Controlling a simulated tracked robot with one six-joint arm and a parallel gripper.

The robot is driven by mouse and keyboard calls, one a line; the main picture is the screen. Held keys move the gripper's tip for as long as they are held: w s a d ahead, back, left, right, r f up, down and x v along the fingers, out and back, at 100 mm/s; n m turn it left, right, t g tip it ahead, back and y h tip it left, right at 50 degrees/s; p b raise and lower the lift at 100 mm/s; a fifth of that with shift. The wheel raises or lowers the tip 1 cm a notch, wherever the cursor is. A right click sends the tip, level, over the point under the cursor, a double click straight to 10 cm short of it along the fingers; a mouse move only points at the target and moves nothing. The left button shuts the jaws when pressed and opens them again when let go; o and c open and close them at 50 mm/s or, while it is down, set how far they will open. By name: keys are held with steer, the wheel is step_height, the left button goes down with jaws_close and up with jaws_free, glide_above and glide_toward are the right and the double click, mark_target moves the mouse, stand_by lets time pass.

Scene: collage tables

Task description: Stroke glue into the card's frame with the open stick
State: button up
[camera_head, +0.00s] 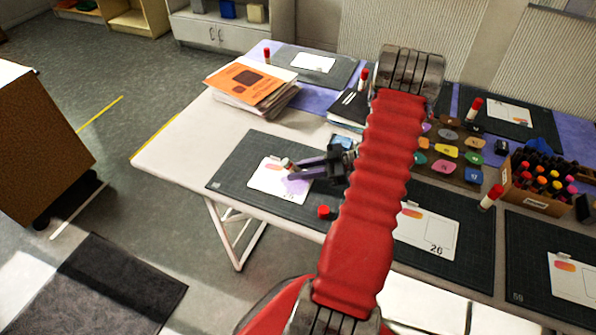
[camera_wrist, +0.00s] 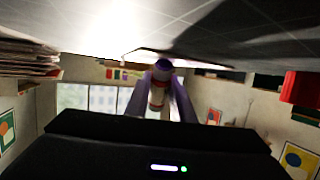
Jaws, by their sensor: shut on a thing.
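My gripper (camera_head: 291,171) is shut on the glue stick (camera_head: 287,163), low over the card on the left front mat. In the wrist view the glue stick (camera_wrist: 157,92) stands between my two purple fingers, its bare purple tip toward the mat. The white card (camera_head: 266,180) lies on the dark mat (camera_head: 239,157). It has an orange print at its upper left and a lilac patch below my fingers. Whether the tip touches the card is unclear. A red cap (camera_head: 325,212) is on the mat, right of the card; it also shows in the wrist view (camera_wrist: 303,88).
A stack of papers with an orange sheet (camera_head: 250,84) stands behind the mat. Other mats with cards (camera_head: 427,233) and red-capped sticks (camera_head: 491,197) lie to the right. A box of markers (camera_head: 537,200) is at the far right. Bare white table (camera_head: 185,150) lies left.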

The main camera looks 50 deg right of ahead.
steer(key=shift+w+d+f, duration=0.1)
steer(key=shift+w+d, duration=0.1)
steer(key=shift+d, duration=0.3)
steer(key=shift+r, duration=3.55)
